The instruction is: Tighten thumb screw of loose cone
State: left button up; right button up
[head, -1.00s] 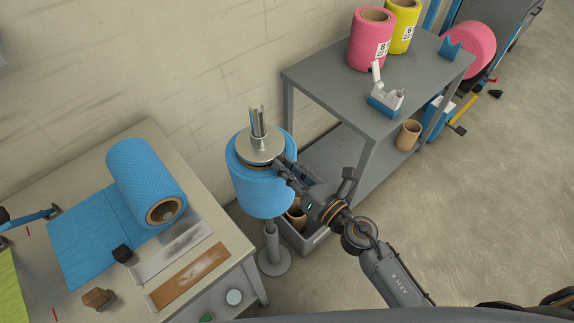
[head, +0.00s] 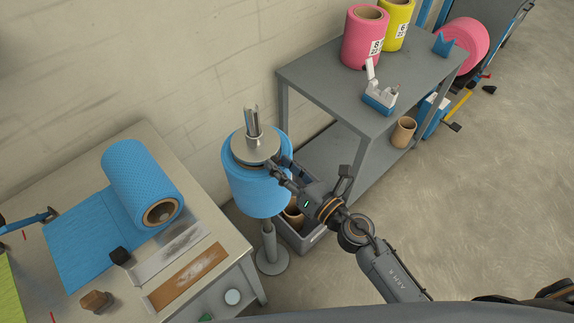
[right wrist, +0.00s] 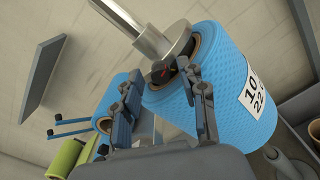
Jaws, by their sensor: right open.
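A blue cloth roll (head: 258,190) stands on a vertical post with a bright steel shaft (head: 252,122) sticking up from its top. A silver cone (head: 250,147) sits around the shaft at the roll's top; it also shows in the right wrist view (right wrist: 178,45). A dark thumb screw (right wrist: 160,71) with a red mark is on the cone's side, above the roll's core. My right gripper (head: 271,169) is at the near right of the cone. In the right wrist view its open fingers (right wrist: 163,84) lie either side of the thumb screw; contact is unclear.
A table (head: 225,238) at left holds another blue roll (head: 140,180) and sample strips. Floor at right is clear.

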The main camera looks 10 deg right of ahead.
jog(key=shift+f, duration=0.1)
jog(key=shift+f+n+b, duration=0.1)
jog(key=shift+n+b, duration=0.3)
jog(key=shift+n, duration=0.3)
jog(key=n+b, duration=0.1)
jog(key=n, duration=0.2)
jog(key=s+d+n+b, duration=0.3)
jog(key=s+d+b, duration=0.5)
jog(key=s, duration=0.4)
jog(key=w+d+f+m+h+p, duration=0.1)
jog(key=d+f+m+h, duration=0.2)
jog(key=f+m, duration=0.6)
jog(key=w+d+f+m+g+h+p, duration=0.1)
jog(key=d+f+m, duration=0.5)
jog(key=f, duration=0.7)
jog(key=shift+w+d+f+m+g+h+p, duration=0.35)
jog(key=shift+w+m+h+p, duration=0.35)
jog(key=shift+m+h, duration=0.7)
